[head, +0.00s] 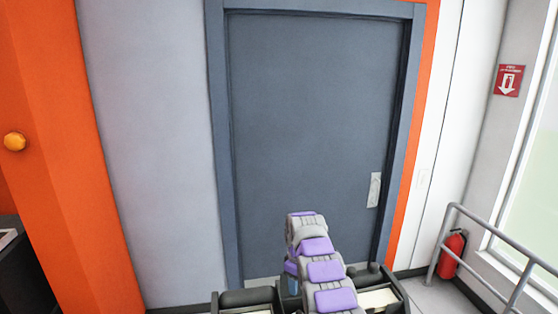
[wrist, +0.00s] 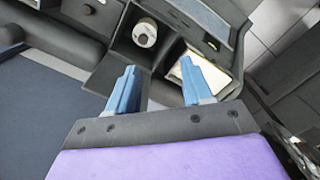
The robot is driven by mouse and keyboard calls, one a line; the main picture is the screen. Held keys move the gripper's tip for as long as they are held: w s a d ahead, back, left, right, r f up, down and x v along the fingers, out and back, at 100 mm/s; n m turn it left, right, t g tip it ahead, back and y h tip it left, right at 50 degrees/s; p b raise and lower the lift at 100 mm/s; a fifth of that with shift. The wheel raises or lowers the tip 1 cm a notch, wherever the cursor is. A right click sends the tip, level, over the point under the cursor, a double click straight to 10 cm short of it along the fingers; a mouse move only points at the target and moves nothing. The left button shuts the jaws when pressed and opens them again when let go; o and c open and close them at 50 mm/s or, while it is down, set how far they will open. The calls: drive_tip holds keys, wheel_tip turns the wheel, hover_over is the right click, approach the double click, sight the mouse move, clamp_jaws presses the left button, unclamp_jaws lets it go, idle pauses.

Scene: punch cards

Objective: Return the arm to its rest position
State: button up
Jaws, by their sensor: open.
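My arm (head: 322,268), with grey links and purple panels, rises at the bottom centre of the head view in front of a closed door. It hides most of my gripper in that view. In the wrist view my gripper (wrist: 157,88) shows two blue fingers spread apart, with nothing between them. Beyond the fingertips is a dark tray with compartments (wrist: 112,72). A white cylindrical item (wrist: 145,32) sits in one compartment, and a pale flat item (wrist: 215,72) lies in another. The fingers appear above the tray; I cannot tell how far.
A grey door (head: 310,120) with a handle plate (head: 374,190) stands ahead. An orange pillar (head: 70,150) with a yellow knob (head: 14,141) is at left. A metal railing (head: 490,250) and a red fire extinguisher (head: 452,253) are at right, below a red sign (head: 509,81).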

drive_tip(key=s+d+r+m+b, duration=0.2)
drive_tip(key=s+r+b, duration=0.1)
drive_tip(key=s, duration=0.5)
drive_tip(key=s+d+r+m+b, duration=0.2)
drive_tip(key=s+d+r+b, duration=0.15)
drive_tip(key=s, duration=0.45)
drive_tip(key=s+d+r+m+b, duration=0.1)
drive_tip(key=s+r+m+b, duration=0.2)
drive_tip(key=s, duration=0.5)
drive_tip(key=s+f+m+b, duration=0.2)
drive_tip(key=s+f+b, duration=0.2)
drive_tip(key=s, duration=1.2)
drive_tip(key=s+d+f+m+g+b, duration=0.1)
drive_tip(key=s+f+b, duration=0.3)
drive_tip(key=s, duration=1.3)
drive_tip(key=shift+d+f+m+g, duration=0.2)
drive_tip(key=shift+f+m+g, duration=0.15)
drive_tip(key=shift+f, duration=0.45)
drive_tip(key=shift+s+f, duration=0.1)
drive_tip(key=shift+s, duration=0.15)
drive_tip(key=shift+c, duration=0.7)
drive_tip(key=shift+d, duration=0.15)
